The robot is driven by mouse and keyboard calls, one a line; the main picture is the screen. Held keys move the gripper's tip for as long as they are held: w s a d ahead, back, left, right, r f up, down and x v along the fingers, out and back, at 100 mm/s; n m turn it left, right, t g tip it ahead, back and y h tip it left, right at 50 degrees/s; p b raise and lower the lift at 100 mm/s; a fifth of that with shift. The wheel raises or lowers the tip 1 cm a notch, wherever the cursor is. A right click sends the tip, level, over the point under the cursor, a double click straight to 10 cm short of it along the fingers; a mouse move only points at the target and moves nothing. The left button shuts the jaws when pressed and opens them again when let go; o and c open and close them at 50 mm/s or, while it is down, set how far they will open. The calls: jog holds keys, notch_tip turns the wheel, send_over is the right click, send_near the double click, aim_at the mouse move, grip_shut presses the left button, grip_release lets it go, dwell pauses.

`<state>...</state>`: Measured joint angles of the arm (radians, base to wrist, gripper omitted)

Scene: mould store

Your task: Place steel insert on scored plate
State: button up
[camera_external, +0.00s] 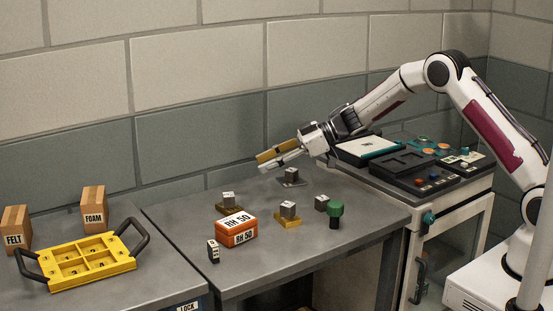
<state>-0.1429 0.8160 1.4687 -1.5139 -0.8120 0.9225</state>
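Several small grey metal blocks stand on the table; I cannot tell which is the steel insert. One block (291,174) is on a thin grey plate (293,184) at the back, one (228,197) on a dark brass-coloured plate (229,208), one (288,209) on a yellow plate (288,221). Another grey block (321,203) is on the bare table at right. Scoring is too small to make out on any plate. My gripper (266,162) is above the table's back, pointing left, above and left of the rear block. Its fingers show edge-on; their gap is unclear.
An orange RH 50 box (236,230) and a small labelled dark block (213,251) stand at front. A green-topped knob (335,211) stands at right. A yellow handled tray (88,265), FELT box (16,229) and FOAM box (94,210) are left. A control console (425,165) is right.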

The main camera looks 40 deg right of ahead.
jog(key=d+r+m+t+h, duration=0.55)
jog(key=d+r, duration=0.75)
jog(key=r, duration=0.3)
jog(key=s+d+r+m+h, duration=0.3)
jog(key=s+d+r+h, duration=0.25)
jog(key=s+d, duration=0.55)
jog(key=s+d+f+m+g+h, duration=0.15)
jog(key=s+d, duration=0.25)
jog(key=s, duration=0.5)
jog(key=s+d+m+g+h, duration=0.1)
jog(key=s+d+m, duration=0.1)
jog(key=s+d, duration=0.45)
jog(key=s+a+f+g, duration=0.1)
jog(key=s+f, duration=0.1)
jog(key=s, duration=0.5)
jog(key=s+a+f+g+y, duration=0.1)
jog(key=s+a+f, duration=0.1)
jog(key=s, duration=0.5)
jog(key=s+a+f+m+g+y, duration=0.1)
jog(key=s+a+f, duration=0.1)
jog(key=s+f, duration=0.2)
jog(key=s, duration=0.3)
jog(key=shift+s+g, duration=0.25)
jog(key=shift+g, duration=0.15)
